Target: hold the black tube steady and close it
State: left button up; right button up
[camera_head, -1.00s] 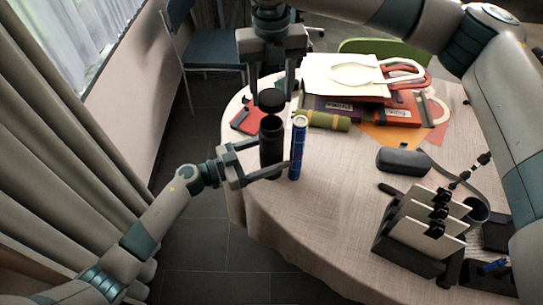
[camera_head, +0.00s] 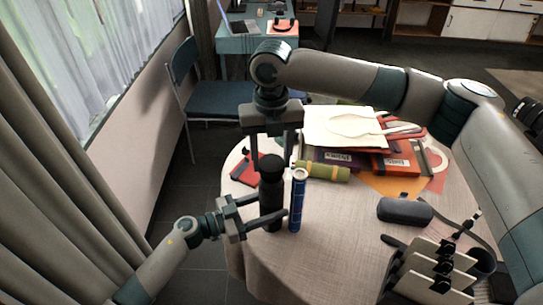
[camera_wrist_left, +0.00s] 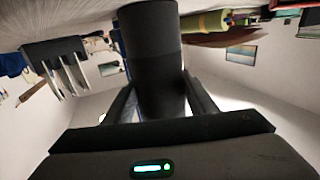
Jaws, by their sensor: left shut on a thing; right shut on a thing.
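The black tube (camera_head: 270,207) stands upright near the table's left edge. My left gripper (camera_head: 263,213) is shut around its body from the left, one finger on each side. The left wrist view also shows the tube (camera_wrist_left: 153,70) between the fingers (camera_wrist_left: 155,100). The black cap (camera_head: 271,167) is at the top of the tube, in line with it, with no gap visible between them. My right gripper (camera_head: 271,155) points down from above and is shut on the cap. Whether the cap is fully seated cannot be told.
A blue tube (camera_head: 298,200) stands close to the right of the black tube. An olive roll (camera_head: 325,172), books (camera_head: 395,165) and a white bag (camera_head: 340,128) lie behind. A dark case (camera_head: 405,210) and a rack (camera_head: 435,270) are at right. The table's front middle is clear.

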aim_at(271, 191)
jog(key=shift+f, duration=0.5)
dwell(0.3)
jog(key=shift+f, duration=0.85)
jog(key=shift+f, duration=0.55)
dwell(0.4)
